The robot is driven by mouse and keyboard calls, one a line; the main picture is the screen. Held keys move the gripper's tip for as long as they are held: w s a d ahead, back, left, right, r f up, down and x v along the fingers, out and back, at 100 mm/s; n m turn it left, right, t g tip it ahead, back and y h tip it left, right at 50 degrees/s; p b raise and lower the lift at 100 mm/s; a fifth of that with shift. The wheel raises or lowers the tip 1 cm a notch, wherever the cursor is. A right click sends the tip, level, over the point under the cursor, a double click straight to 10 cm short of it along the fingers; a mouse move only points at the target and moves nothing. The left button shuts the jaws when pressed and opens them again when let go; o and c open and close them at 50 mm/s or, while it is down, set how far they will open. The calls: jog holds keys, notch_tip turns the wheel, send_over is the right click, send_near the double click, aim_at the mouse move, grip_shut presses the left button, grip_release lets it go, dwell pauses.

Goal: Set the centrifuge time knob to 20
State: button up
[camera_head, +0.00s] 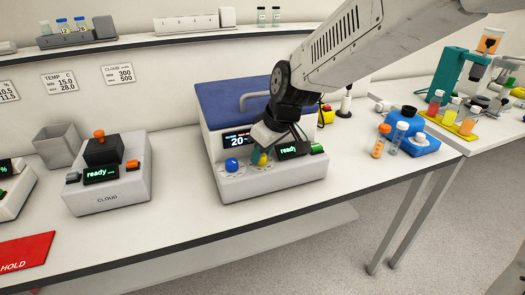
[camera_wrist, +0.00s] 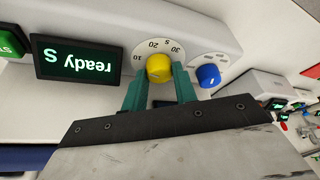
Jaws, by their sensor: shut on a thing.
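The centrifuge (camera_head: 215,186) is a pale box with a blue lid, standing on the bench. Its yellow knob (camera_wrist: 159,68) sits on a dial marked 10, 20, 30 and S. The knob also shows partly behind my gripper in the head view (camera_head: 263,160). My gripper's (camera_wrist: 159,88) teal fingers are shut on the yellow knob from both sides. I cannot make out where the knob's pointer stands. The centrifuge's dark display (camera_head: 238,140) shows a large 20. A second small screen (camera_wrist: 77,60) reads "ready S".
A blue knob (camera_wrist: 208,75) sits close beside the yellow one. A green button (camera_head: 317,149) is on the other side of the small screen. The CLOUD device (camera_head: 108,190) stands to the left, and a blue tube rack (camera_head: 420,147) to the right. The bench front is clear.

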jog(key=m, duration=0.2)
jog(key=m+t+h, duration=0.1)
jog(key=m, duration=0.1)
jog(key=shift+a+m+h, duration=0.15)
jog(key=shift+m+h, duration=0.15)
jog(key=shift+s+m+h, duration=0.1)
jog(key=shift+m+h, duration=0.7)
jog(key=shift+m, duration=1.4)
jog(key=o, duration=1)
jog(key=shift+a, duration=0.1)
jog(key=v, duration=0.7)
jog(key=shift+s+r, duration=0.25)
jog(key=shift+r, duration=0.1)
